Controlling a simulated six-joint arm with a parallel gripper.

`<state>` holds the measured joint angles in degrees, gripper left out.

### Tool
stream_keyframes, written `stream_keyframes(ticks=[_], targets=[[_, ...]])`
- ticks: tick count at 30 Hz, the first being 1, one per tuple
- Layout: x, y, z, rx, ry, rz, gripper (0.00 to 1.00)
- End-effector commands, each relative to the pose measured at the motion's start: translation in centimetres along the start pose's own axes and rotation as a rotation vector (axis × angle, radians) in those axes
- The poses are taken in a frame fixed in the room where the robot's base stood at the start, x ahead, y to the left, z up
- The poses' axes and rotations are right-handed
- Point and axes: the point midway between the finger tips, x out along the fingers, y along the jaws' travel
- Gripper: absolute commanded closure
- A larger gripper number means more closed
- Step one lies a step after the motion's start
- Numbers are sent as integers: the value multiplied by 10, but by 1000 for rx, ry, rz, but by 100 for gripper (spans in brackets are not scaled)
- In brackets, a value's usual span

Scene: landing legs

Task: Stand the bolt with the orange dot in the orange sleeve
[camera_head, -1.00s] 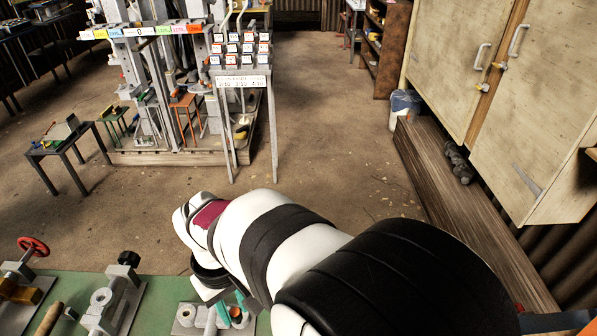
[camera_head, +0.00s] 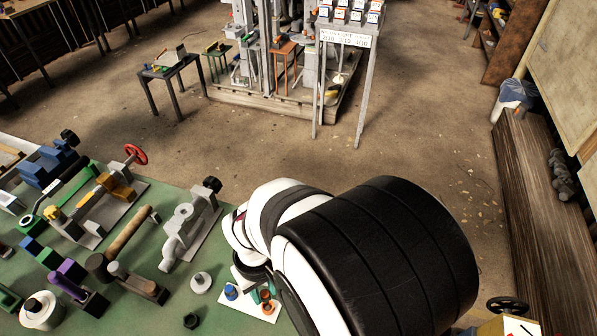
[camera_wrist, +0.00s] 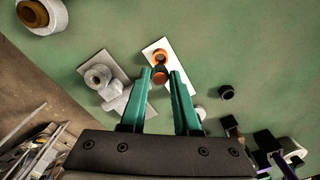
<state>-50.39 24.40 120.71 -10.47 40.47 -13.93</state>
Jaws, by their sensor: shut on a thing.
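The bolt with the orange dot (camera_wrist: 160,78) shows as an orange-brown disc between my fingertips; its shank is hidden. My gripper (camera_wrist: 164,75) has teal fingers and is shut on this bolt. The orange sleeve (camera_wrist: 161,57) shows as an orange ring with a dark hole on a white plate (camera_wrist: 152,45), just beyond the fingertips in the wrist view. In the head view the orange sleeve (camera_head: 268,308) is beside my gripper (camera_head: 258,295), partly hidden by my arm. The bolt appears apart from the hole, but its height above the plate cannot be told.
A blue sleeve (camera_head: 231,291) stands on the same plate. A grey fixture (camera_head: 190,225), a pale knob (camera_head: 201,282) and a black nut (camera_head: 190,321) are nearby on the green bench. A wooden-handled hammer (camera_head: 125,240) lies farther left.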

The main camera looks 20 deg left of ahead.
Motion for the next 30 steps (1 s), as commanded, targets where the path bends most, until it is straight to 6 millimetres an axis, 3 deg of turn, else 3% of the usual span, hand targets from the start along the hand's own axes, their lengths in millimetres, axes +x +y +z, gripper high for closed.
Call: stream_keyframes(ticks=[8, 30], targets=[[17, 0, 1, 0, -1, 0, 100], [17, 0, 0, 5, 0, 0, 100]])
